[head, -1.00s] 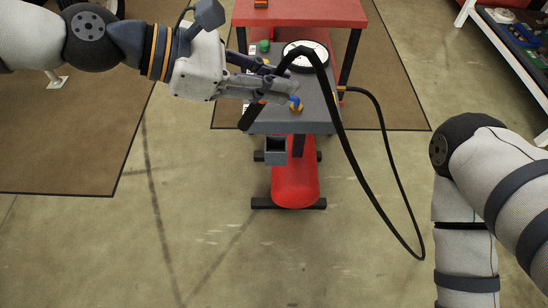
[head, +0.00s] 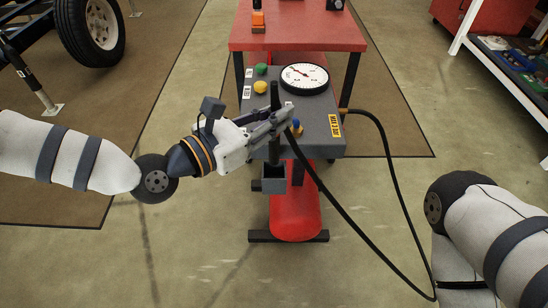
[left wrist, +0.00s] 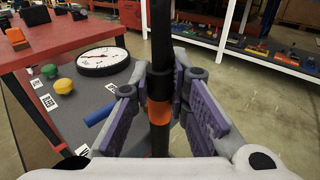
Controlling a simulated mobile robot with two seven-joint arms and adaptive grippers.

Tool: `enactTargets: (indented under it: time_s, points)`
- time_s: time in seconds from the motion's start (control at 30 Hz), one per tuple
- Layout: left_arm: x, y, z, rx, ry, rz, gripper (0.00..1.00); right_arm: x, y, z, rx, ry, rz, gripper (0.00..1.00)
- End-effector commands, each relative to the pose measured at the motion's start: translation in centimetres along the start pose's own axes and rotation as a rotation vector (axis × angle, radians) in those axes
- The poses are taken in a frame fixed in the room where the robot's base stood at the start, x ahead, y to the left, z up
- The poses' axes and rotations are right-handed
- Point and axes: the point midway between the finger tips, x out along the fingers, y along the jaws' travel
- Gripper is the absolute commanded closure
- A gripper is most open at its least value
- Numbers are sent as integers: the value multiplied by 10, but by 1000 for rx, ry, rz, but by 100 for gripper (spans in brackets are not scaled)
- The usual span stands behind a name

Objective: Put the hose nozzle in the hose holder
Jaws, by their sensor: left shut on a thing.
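The hose nozzle (head: 274,151) is a dark rod, held upright by my left gripper (head: 277,122). In the left wrist view the nozzle (left wrist: 160,112), with an orange band, stands between the purple-padded fingers (left wrist: 162,100), which are shut on it. The hose holder (head: 273,184) is a grey square open-topped box on the front of the grey-topped red machine. In the head view the nozzle's lower end meets the holder's top; I cannot tell whether it is inside or just above. The holder is not visible in the left wrist view. My right gripper is out of view.
The black hose (head: 358,231) hangs right of the machine and loops back to its side. The grey top (head: 322,112) carries a gauge (head: 304,78), green and yellow buttons and a blue knob. A red table (head: 300,33) stands behind. Floor in front is clear.

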Motion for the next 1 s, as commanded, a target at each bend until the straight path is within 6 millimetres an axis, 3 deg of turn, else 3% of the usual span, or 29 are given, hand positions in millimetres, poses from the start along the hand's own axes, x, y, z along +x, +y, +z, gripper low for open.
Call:
enactTargets:
  time_s: [0.03,0.1,0.27,0.47,0.8,0.83,0.9,1.0]
  points:
    - [2,0,-19,-4,3,1,100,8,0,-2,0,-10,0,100]
    - [2,0,-31,-2,2,0,100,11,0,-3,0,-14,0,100]
    - [4,0,-45,1,0,0,100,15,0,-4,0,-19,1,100]
    - [7,0,-83,-1,2,0,100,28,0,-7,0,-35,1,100]
    - [7,1,-84,2,-1,0,100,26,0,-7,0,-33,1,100]
    - [7,1,-84,2,-1,0,80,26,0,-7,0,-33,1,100]
    - [7,1,-84,2,-1,0,64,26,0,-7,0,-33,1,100]
    - [7,1,-84,2,-1,0,64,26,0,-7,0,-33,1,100]
